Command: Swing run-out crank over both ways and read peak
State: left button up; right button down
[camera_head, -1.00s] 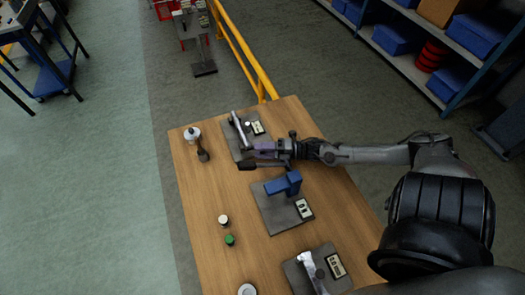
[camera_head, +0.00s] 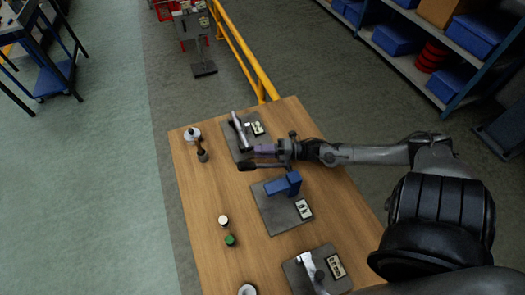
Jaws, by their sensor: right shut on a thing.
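The far plate (camera_head: 258,142) on the wooden bench carries a slim silver crank lever (camera_head: 241,129) and a small white readout (camera_head: 257,128), whose figures are too small to read. My right gripper (camera_head: 252,156) reaches in from the right, at the near end of this lever. It is shut on the crank, though its fingers hide the grip point. A middle plate (camera_head: 270,219) holds a blue block fixture (camera_head: 284,184) and a readout (camera_head: 304,208). A near plate (camera_head: 296,277) holds another silver lever (camera_head: 309,267) and a readout (camera_head: 336,265). My left gripper is out of view.
On the bench's left side (camera_head: 190,185) stand a white-topped part (camera_head: 192,134), a dark-based handle (camera_head: 202,155), a white cap (camera_head: 223,220), a green cap (camera_head: 230,240) and a round piece (camera_head: 247,289). A yellow rail (camera_head: 243,55) runs behind. Shelves with blue bins (camera_head: 396,39) stand right.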

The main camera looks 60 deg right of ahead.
jog(key=shift+a+r, duration=0.1)
jog(key=shift+r, duration=0.15)
